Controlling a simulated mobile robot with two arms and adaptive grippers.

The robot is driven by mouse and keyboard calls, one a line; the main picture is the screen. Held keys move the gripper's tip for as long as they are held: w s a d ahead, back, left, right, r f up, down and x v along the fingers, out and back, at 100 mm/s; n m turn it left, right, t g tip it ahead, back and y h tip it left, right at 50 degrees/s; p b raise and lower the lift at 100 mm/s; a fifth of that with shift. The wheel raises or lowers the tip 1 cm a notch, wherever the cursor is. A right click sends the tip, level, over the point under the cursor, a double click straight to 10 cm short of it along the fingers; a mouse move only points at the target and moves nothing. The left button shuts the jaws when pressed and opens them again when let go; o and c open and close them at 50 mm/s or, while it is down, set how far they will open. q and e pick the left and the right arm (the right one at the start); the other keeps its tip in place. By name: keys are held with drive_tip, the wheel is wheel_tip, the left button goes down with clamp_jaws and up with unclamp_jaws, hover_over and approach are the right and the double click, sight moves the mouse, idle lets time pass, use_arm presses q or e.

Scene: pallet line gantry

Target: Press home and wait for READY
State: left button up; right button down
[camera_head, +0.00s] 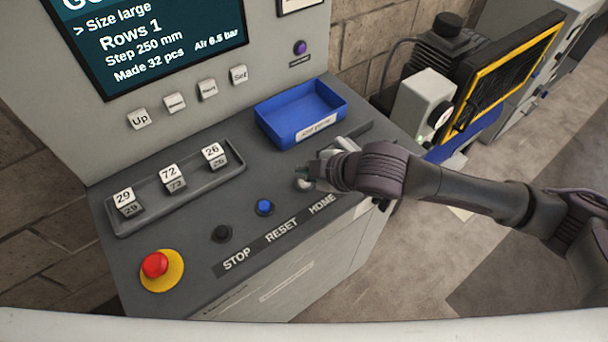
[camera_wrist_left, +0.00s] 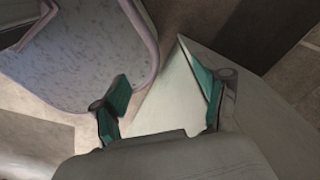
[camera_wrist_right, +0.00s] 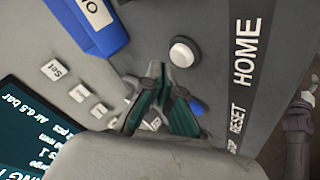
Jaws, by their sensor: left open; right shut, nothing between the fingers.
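The white HOME button (camera_wrist_right: 184,52) stands on the grey console beside the HOME label (camera_wrist_right: 246,52) in the right wrist view. In the head view my right gripper (camera_head: 304,178) is over the console by the HOME label (camera_head: 322,204) and mostly hides that button. My right gripper (camera_wrist_right: 163,80) is shut and empty, its tips close to the button; I cannot tell whether they touch it. The screen (camera_head: 150,45) shows Size large, Rows 1, Step 250 mm, Made 32 pcs; its top line is cut off. My left gripper (camera_wrist_left: 158,88) is open and empty.
A blue RESET button (camera_head: 265,207), a black STOP button (camera_head: 222,233) and a red emergency button (camera_head: 155,264) line the console front. A blue tray (camera_head: 336,118) and a rack with number blocks (camera_head: 226,172) sit behind. A yellow-framed machine (camera_head: 470,112) stands to the right.

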sight(306, 183)
drive_tip(key=shift+r, duration=0.1)
wheel_tip(306, 183, up, 5)
drive_tip(key=p, duration=0.5)
drive_tip(key=shift+p, duration=0.3)
idle(0.6)
